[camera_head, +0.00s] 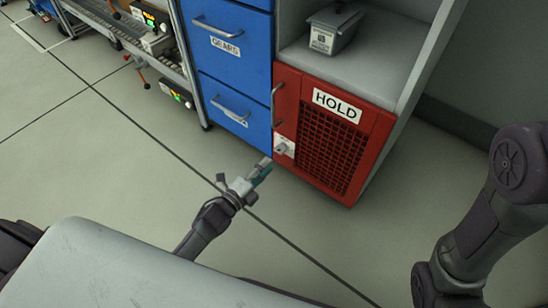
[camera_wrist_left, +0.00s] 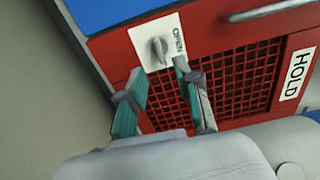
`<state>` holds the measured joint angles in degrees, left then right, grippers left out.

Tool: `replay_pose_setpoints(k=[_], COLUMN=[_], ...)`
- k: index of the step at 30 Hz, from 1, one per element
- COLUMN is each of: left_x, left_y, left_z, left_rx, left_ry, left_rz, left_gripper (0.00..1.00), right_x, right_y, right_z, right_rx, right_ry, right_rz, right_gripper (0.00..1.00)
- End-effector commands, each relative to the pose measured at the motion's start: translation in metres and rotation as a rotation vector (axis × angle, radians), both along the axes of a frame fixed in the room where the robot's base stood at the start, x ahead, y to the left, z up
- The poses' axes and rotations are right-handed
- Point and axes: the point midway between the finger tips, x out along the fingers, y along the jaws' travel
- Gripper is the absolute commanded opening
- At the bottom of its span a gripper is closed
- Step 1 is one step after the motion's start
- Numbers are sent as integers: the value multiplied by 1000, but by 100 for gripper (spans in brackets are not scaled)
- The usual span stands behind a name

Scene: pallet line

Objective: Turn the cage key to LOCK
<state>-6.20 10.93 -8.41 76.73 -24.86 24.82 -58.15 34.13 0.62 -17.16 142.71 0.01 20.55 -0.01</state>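The cage key (camera_head: 281,149) is a grey knob on a small white plate at the left edge of the red mesh cage door (camera_head: 335,148) marked HOLD. In the left wrist view the key (camera_wrist_left: 157,50) stands on its plate just beyond my fingertips. My left gripper (camera_head: 264,167) is in front of the door, left of and below the key. It also shows in the left wrist view (camera_wrist_left: 159,70), fingers apart, nothing between them. Contact with the key is not visible. My right gripper is out of view.
A blue drawer cabinet (camera_head: 234,75) stands left of the cage. A grey bin (camera_head: 333,30) sits on the shelf above it. The cage door has a bar handle (camera_head: 274,103) near the key. A machine line stands at upper left. The floor in front is clear.

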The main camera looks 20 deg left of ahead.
Motion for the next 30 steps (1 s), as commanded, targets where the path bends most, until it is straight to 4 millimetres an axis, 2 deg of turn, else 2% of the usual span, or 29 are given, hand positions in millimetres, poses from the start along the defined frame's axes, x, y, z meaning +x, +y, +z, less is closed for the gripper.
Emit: replay_pose_setpoints(k=[3,10,30], left_x=[-25,-52,-56], left_y=[9,19,20], left_z=[-1,0,3], left_rx=[0,-1,-5], left_ry=[2,1,-3], left_rz=[0,0,-2], left_gripper=[33,33,33], right_x=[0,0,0], right_y=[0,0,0], right_z=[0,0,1], right_rx=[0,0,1], right_ry=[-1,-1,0], right_rz=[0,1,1], right_gripper=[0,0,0])
